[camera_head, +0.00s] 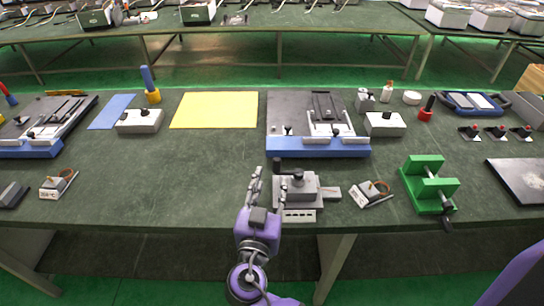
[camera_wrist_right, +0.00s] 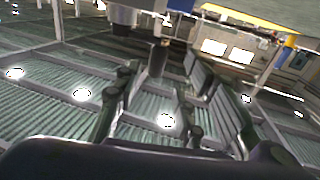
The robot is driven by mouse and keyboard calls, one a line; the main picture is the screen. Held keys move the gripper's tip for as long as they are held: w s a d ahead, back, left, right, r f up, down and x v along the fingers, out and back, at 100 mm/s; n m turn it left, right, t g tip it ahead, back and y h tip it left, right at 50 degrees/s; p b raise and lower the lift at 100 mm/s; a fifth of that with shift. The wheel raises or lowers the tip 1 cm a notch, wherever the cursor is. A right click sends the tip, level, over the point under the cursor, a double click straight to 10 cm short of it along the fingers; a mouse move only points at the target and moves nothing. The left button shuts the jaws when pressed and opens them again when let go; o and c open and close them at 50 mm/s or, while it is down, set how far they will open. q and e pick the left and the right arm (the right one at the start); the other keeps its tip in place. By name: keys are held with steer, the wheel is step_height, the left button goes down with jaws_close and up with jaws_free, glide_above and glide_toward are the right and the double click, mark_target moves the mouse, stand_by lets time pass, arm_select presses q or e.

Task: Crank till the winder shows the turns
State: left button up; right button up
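The winder (camera_head: 306,191) is a grey box with a crank on top, at the table's front edge. A dark upright crank knob (camera_head: 277,165) stands at its left side. A pale panel (camera_head: 298,215) on its front has dark marks too small to read. My right gripper (camera_head: 268,186) is open at the winder's left side, pointing to the knob. In the right wrist view a dark cylinder (camera_wrist_right: 158,58), seemingly the knob, lies ahead between the spread fingers (camera_wrist_right: 157,88). I cannot tell whether they touch it. My left gripper is not in view.
A small grey part with a brown loop (camera_head: 372,193) and a green clamp-like fixture (camera_head: 428,183) stand right of the winder. A blue-edged board (camera_head: 318,148) lies behind it. A yellow sheet (camera_head: 214,110) lies farther back.

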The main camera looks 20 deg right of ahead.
mark_target(276, 167)
steer(key=shift+w+d+r+p, duration=0.3)
steer(key=shift+w+d+r, duration=0.1)
steer(key=shift+w+r, duration=0.15)
steer(key=p+x, duration=0.1)
steer(key=x, duration=0.4)
steer(key=shift+w+d+f+p, duration=0.15)
steer(key=shift+w+d+p, duration=0.1)
steer(key=shift+w+p, duration=0.1)
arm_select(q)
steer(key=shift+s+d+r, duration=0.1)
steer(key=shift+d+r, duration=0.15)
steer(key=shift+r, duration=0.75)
arm_select(e)
steer(key=shift+f, duration=0.1)
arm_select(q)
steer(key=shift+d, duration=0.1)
arm_select(e)
steer(key=c, duration=0.9)
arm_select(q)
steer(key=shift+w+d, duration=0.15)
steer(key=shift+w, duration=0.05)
arm_select(e)
jaws_close()
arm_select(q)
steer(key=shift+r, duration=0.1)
